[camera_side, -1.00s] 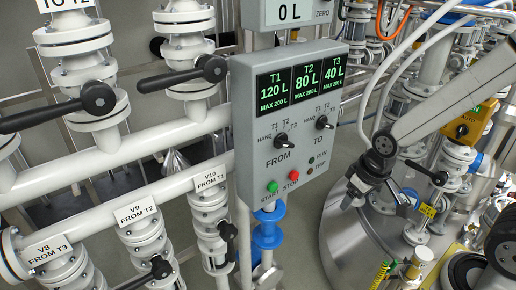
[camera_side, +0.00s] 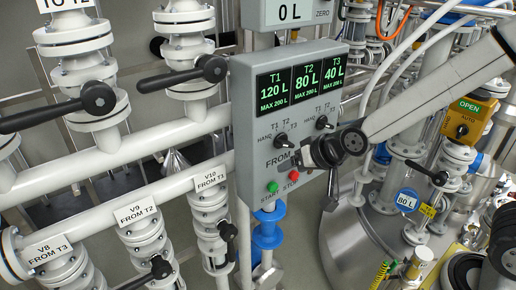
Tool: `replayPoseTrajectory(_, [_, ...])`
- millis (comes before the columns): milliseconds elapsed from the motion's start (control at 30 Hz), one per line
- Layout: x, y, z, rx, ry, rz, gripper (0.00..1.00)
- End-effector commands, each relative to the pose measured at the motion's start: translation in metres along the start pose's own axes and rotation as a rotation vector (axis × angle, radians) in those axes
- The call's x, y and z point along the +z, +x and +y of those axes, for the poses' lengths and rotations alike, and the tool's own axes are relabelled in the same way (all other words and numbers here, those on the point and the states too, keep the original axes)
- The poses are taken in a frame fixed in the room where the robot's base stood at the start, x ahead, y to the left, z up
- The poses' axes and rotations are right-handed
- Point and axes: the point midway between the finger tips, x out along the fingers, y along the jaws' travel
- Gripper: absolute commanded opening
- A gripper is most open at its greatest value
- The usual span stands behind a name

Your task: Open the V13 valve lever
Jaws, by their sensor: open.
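No label reading V13 is legible in this view, so I cannot tell which lever is V13's. A black valve lever (camera_side: 427,172) sticks out from white flanged piping at the right, above a small yellow tag (camera_side: 427,210) too small to read. My gripper (camera_side: 312,160) is in front of the lower half of the grey control panel, near its FROM label and left of that lever. It is open, with nothing seen between its fingers. The gripper hides part of the panel, and its fingers are small and dark here.
The grey control panel (camera_side: 245,165) shows T1 120 L, T2 80 L and T3 40 L. Valves V8, V9 and V10 (camera_side: 211,178) stand at the left. A yellow box (camera_side: 465,122) reads OPEN.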

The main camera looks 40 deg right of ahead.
Motion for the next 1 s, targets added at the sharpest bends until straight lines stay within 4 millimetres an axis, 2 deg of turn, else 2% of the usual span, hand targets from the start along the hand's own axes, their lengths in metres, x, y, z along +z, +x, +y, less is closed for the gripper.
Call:
replayPoseTrajectory(33, [-0.009,0.001,-0.021,-0.053,0.045,0.050,0.69])
replayPoseTrajectory(267, [-0.046,-0.010,-0.109,-0.336,0.311,0.250,0.69])
replayPoseTrajectory(400, [-0.062,-0.028,-0.161,-0.539,0.481,0.327,0.69])
replayPoseTrajectory(600, [-0.074,-0.061,-0.218,-0.809,0.695,0.372,0.69])
replayPoseTrajectory(800, [-0.078,-0.082,-0.243,-0.954,0.807,0.375,0.69])
replayPoseTrajectory(1000, [-0.079,-0.085,-0.246,-0.976,0.826,0.375,0.69])
